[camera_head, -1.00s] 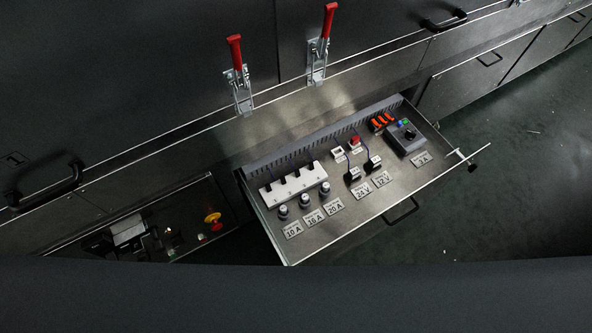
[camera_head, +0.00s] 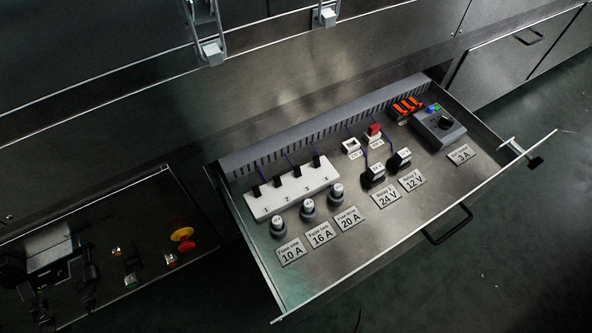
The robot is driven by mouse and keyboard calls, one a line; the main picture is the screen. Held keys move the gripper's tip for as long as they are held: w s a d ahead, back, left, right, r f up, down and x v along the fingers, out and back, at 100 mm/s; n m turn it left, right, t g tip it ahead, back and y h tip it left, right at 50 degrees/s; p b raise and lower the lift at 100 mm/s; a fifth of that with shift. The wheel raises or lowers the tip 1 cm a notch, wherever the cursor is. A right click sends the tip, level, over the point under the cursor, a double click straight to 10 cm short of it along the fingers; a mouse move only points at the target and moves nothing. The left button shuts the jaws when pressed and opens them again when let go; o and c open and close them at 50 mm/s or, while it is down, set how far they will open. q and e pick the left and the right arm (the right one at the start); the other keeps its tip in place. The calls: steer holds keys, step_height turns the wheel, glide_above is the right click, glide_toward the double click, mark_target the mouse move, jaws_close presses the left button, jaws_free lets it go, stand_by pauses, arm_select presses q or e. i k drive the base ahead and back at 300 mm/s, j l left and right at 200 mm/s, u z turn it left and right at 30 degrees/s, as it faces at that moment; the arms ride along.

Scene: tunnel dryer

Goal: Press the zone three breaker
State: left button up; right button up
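A white block (camera_head: 292,191) with a row of several black switches lies at the left of an open metal drawer (camera_head: 330,270). Small numerals run along its front edge. The third black switch from the left (camera_head: 297,171) is in the row's right half; I take it as the zone three breaker. All the black switches stand up from the block in a similar way. Whether any is tripped is too small to tell.
Round fuses (camera_head: 307,210) stand before the block; black relays (camera_head: 399,159) and a grey control box (camera_head: 438,128) lie to its right. A slotted duct (camera_head: 320,124) runs behind. A lower-left panel has a red-yellow button (camera_head: 183,240). The drawer front has a handle (camera_head: 447,224).

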mark_target(297, 168)
steer(key=i+l+u, duration=0.2)
steer(key=l, duration=0.7)
steer(key=l+u, duration=0.2)
steer(key=l, duration=0.7)
